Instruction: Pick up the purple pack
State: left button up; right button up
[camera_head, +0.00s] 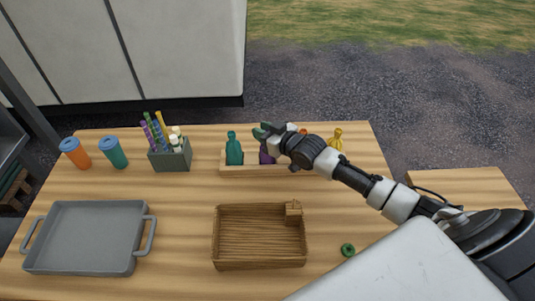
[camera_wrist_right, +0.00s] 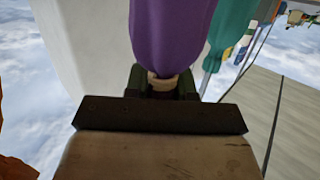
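The purple pack (camera_head: 265,155) stands in a small wooden rack (camera_head: 229,170), partly hidden behind my right gripper (camera_head: 265,132). In the right wrist view the purple pack (camera_wrist_right: 172,30) fills the top middle. Its narrow pale end lies between the dark fingertips of my right gripper (camera_wrist_right: 162,85). The fingertips are close on both sides, but I cannot tell whether they press on it. My left gripper is not in view.
A teal bottle (camera_head: 234,150) stands left of the purple pack, and a yellow one (camera_head: 337,139) to the right. A wooden crate (camera_head: 260,264), a grey tray (camera_head: 85,265), a pen-like holder (camera_head: 171,160) and two cups share the table. A green ring (camera_head: 347,250) lies right of the crate.

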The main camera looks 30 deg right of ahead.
grip_shut()
